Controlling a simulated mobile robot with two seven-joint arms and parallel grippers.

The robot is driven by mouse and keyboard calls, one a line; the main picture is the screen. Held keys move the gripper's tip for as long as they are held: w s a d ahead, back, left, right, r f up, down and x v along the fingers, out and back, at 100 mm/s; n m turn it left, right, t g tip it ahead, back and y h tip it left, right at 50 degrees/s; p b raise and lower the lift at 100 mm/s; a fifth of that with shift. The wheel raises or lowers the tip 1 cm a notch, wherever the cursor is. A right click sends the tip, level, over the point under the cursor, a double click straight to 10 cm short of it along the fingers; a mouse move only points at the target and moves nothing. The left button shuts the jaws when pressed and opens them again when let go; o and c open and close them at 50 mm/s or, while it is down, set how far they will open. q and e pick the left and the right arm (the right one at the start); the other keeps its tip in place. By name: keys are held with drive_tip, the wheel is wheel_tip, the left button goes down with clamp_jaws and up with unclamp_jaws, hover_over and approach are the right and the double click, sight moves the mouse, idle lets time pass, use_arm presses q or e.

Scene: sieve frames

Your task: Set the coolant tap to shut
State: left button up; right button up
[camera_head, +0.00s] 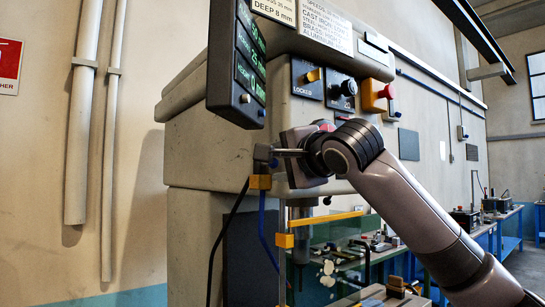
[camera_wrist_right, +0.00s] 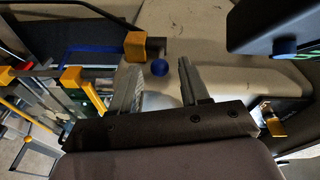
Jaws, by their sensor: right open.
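My right gripper (camera_head: 277,153) is at the grey piece, fingers pointing left. In its wrist view the fingers (camera_wrist_right: 158,82) are apart, with the blue knob showing in the gap near their tips. I cannot tell whether they touch anything. My left gripper is out of view.
A black display box (camera_head: 236,68) overhangs just above my right gripper. A yellow lock switch (camera_head: 313,76), a black knob (camera_head: 348,88) and a red button (camera_head: 387,91) are on the machine's front. A clear guard with yellow bars (camera_head: 326,219) stands below.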

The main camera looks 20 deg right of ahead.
drive_tip(key=shift+w+a+p, duration=0.15)
drive_tip(key=shift+w+p, duration=0.05)
drive_tip(key=shift+w, duration=0.55)
drive_tip(key=shift+w+a+p, duration=0.1)
drive_tip(key=shift+w+p, duration=0.1)
drive_tip(key=shift+w, duration=0.5)
clamp_jaws()
drive_tip(key=shift+f, duration=0.1)
